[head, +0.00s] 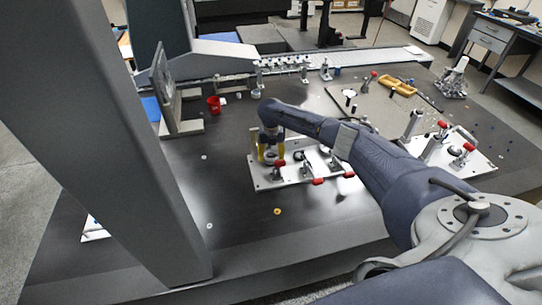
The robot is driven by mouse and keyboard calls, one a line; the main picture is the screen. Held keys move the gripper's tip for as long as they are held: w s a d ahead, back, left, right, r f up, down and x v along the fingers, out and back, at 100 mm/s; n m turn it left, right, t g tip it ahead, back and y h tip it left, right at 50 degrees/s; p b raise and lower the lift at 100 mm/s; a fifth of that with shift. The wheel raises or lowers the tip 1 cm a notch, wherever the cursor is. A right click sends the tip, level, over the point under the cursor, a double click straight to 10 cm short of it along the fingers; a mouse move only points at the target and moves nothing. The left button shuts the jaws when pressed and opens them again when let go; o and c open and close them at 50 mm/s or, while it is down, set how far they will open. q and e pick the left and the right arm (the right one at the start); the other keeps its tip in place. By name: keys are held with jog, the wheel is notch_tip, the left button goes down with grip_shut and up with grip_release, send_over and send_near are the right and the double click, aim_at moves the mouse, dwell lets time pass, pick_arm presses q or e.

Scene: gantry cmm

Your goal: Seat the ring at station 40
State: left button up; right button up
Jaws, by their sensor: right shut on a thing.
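My right gripper (270,157) is over the left end of a white fixture plate (262,183), pointing down. Its yellow fingers are shut on a small part that I take to be the ring, mostly hidden between them. I cannot tell whether that part touches the plate. The plate carries red-handled clamps (318,181) and dark round seats, partly hidden under my right arm. No station number is readable. My left gripper is not in view.
A small orange ring-shaped piece (277,211) lies on the dark table in front of the plate. A red cup (214,104) stands at the back left. A second clamp plate (478,160) is at the right. The table left of the fixture is mostly clear.

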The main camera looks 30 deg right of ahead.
jog(key=shift+f, duration=0.5)
dwell(0.3)
jog(key=o, duration=1.6)
notch_tip(320, 180, up, 12)
